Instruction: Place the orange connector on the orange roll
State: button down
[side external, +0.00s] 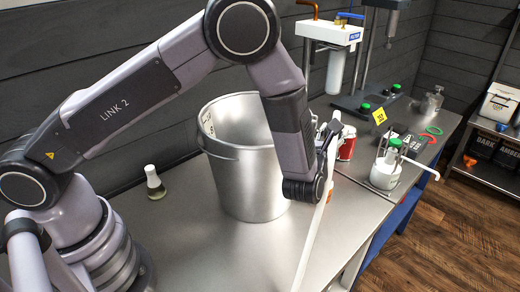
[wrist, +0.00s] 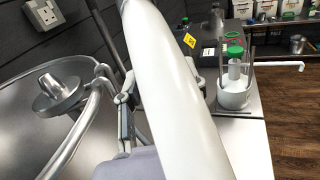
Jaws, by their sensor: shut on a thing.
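My gripper (side external: 330,138) is shut on a long white paddle-like thing (side external: 314,232), which slants down past the front edge of the bench. The white thing (wrist: 170,90) fills the middle of the wrist view and hides much of the gripper, whose linkage (wrist: 126,105) shows beside it. I cannot make out an orange connector. A small red-orange ring (side external: 430,138) lies on the far bench; I cannot tell whether it is the orange roll.
A large steel pot (side external: 240,170) stands on the bench left of my gripper. A white green-capped vessel (side external: 386,168) with a spout is at the right. A green ring (side external: 434,130) lies near the red-orange one.

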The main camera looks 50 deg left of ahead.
jog(key=w+a+r+y, duration=0.1)
jog(key=w+a+r, duration=0.2)
jog(key=w+r, duration=0.15)
jog(key=shift+n, duration=0.4)
jog(key=shift+s+a+f, duration=0.1)
jog(key=shift+f, duration=4.3)
jog(key=shift+s+f, duration=0.1)
jog(key=shift+f, duration=4.25)
jog(key=c, duration=0.6)
grip_release()
jog(key=shift+f, duration=0.15)
jog(key=shift+c, duration=0.2)
